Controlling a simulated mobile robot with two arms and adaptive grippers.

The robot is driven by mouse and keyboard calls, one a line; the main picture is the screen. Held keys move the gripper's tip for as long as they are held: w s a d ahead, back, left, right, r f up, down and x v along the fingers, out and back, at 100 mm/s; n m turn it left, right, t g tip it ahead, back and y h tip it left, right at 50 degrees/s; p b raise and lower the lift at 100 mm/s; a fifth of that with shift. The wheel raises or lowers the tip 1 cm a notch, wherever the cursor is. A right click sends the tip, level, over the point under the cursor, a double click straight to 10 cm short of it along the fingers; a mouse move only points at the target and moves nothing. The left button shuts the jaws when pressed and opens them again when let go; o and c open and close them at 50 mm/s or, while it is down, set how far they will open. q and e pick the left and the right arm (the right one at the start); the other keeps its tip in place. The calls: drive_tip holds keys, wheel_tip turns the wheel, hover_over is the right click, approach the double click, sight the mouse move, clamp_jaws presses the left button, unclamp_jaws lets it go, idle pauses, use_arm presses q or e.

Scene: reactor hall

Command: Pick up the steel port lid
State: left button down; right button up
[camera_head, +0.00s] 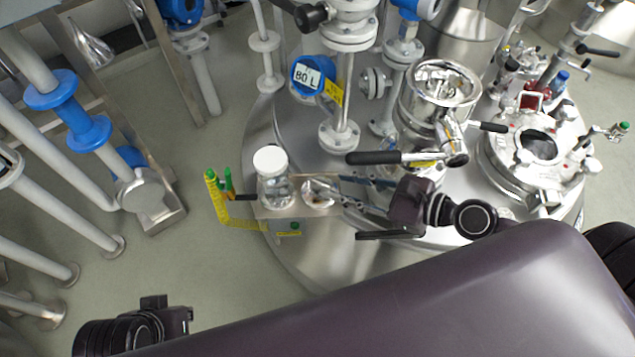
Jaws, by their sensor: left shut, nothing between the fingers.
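A shiny round steel piece, which looks like the port lid (317,189), lies on a small steel shelf (268,211) on the near left side of the vessel. My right gripper (341,190) reaches in from the right at this shelf. Its two thin fingers look spread apart, with their tips close to the lid's right side; whether they touch it I cannot tell. My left gripper (178,315) is at the bottom left, shut and empty, far from the shelf and over the floor.
A clear jar with a white cap (270,160) stands left of the lid. Green-topped yellow tubing (214,196) hangs at the shelf's left end. A black-handled valve lever (374,158) sits just above my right gripper. An open round port (541,146) is on the vessel's right.

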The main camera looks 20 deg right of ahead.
sight(325, 184)
drive_tip(key=shift+x, duration=3.2)
drive_tip(key=shift+s+a, duration=0.15)
clamp_jaws()
